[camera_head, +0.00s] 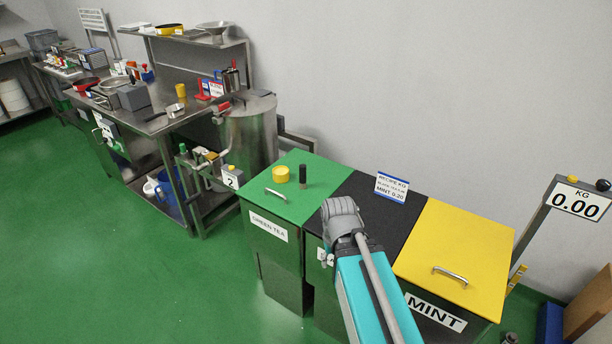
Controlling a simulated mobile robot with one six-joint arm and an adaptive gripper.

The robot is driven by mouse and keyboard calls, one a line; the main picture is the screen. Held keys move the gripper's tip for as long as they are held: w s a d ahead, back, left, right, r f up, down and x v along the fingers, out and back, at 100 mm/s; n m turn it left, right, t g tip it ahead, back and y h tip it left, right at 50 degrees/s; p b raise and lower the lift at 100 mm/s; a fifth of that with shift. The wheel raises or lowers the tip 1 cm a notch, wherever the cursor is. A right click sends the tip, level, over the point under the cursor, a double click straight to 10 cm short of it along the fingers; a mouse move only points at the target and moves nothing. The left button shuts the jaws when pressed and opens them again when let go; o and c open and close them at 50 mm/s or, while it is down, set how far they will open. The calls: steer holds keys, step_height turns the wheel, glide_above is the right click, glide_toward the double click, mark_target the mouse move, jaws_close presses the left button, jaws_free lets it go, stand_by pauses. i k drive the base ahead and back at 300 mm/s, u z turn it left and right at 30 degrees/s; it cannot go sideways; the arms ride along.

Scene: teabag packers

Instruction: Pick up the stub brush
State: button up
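A short dark upright cylinder (303,174) stands on the green lid of the green tea bin. It may be the stub brush, but it is too small to tell for sure. A yellow round piece (281,174) sits just left of it on the same lid. My teal arm link with a grey rounded joint reaches up from the bottom middle, in front of the black bin. No gripper fingers show, so how my gripper stands relative to the cylinder cannot be seen.
The green lid (270,205), black lid (355,195) and yellow lid (465,250) form a row. A recipe sign (391,187) stands at the back. A steel tank (250,135) and cluttered workbench (150,120) are left. A scale display (578,201) is right. Green floor is open at left.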

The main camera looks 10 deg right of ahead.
mark_target(302, 167)
steer(key=z, duration=0.05)
steer(key=i, duration=0.9)
steer(key=u, duration=0.1)
